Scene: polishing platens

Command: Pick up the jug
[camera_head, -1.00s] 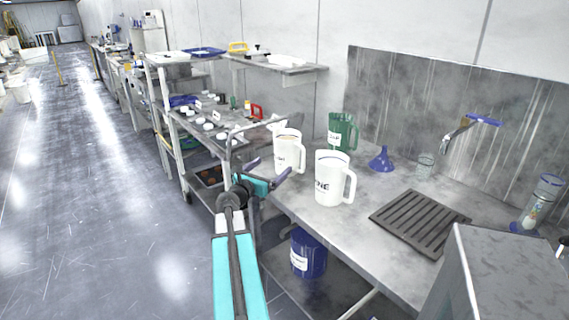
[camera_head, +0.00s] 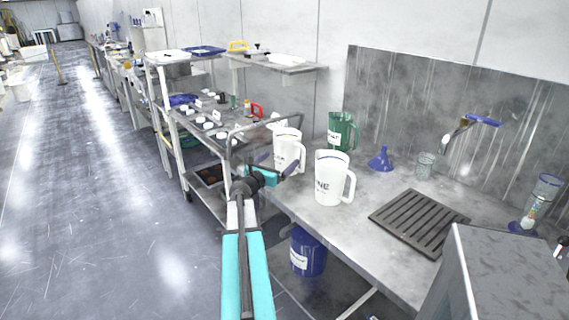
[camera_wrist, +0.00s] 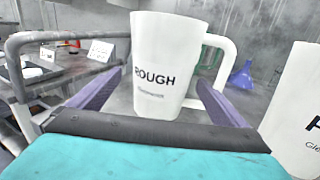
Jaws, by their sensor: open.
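A white jug (camera_wrist: 168,65) marked "ROUGH" stands upright on the bench, straight ahead of my gripper (camera_wrist: 155,88) in the wrist view. Its handle is on the right. My gripper is open, with one purple finger on each side of the jug's lower part in that view; I cannot tell whether they reach around it. In the head view this jug (camera_head: 289,147) stands just beyond my gripper (camera_head: 277,164). A second white jug (camera_head: 331,180), its label ending in "NE", stands to the right. A green jug (camera_head: 342,130) is behind them.
The steel bench (camera_head: 310,208) also holds a blue funnel (camera_head: 381,160), a glass beaker (camera_head: 425,166) and a dark slatted rack (camera_head: 420,221). A grey metal rail (camera_wrist: 22,75) stands left of the jug. A blue bucket (camera_head: 308,253) is under the bench.

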